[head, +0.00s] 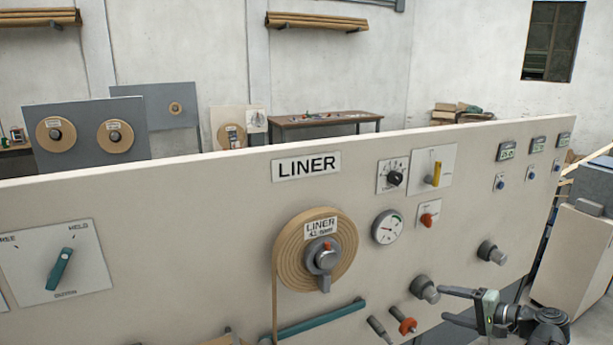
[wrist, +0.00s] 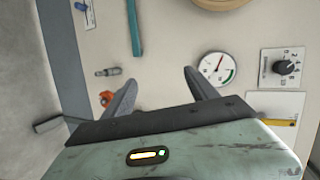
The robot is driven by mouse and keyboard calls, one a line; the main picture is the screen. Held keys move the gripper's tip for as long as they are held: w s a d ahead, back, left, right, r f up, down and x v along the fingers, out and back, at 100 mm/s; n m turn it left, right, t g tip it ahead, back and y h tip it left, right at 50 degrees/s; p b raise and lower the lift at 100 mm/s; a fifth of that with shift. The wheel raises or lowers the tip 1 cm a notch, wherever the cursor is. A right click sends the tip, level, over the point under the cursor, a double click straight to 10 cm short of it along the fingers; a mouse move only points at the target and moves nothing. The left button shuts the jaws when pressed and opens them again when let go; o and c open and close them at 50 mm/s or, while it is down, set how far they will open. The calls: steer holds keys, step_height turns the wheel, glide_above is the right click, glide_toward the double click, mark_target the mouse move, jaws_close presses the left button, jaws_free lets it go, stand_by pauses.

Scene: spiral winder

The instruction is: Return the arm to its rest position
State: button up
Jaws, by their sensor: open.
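My gripper (head: 458,307) is at the lower right of the head view, in front of the cream LINER panel (head: 200,210). Its two dark fingers stand apart with nothing between them; they also show in the wrist view (wrist: 160,88). The panel face lies beyond the fingertips in the wrist view, with the round gauge (wrist: 217,68) just past the right finger. In the head view a grey knob (head: 424,288) is just left of the upper finger, and an orange-red knob (head: 407,326) is left of the lower one. I cannot tell the exact gap to the panel.
The LINER roll (head: 318,250) stands out from the panel's middle, with a teal bar (head: 318,318) below it. Another grey knob (head: 491,252) is above my gripper. A pale cabinet (head: 575,262) stands at the right. A table (head: 325,119) is far behind.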

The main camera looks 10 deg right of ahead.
steer(key=a+f+n+g+h, duration=0.2)
steer(key=a+f+n+g, duration=0.1)
steer(key=a, duration=0.8)
steer(key=a+f+n+g+h+p, duration=0.1)
steer(key=a+f+n+g, duration=0.3)
steer(key=a, duration=0.8)
steer(key=w+a+f+n+g+h, duration=0.1)
steer(key=a+f+n+g+h, duration=0.3)
steer(key=a+f, duration=0.3)
steer(key=a+g, duration=0.1)
steer(key=a, duration=0.3)
steer(key=shift+a, duration=0.4)
steer(key=shift+w+f, duration=0.1)
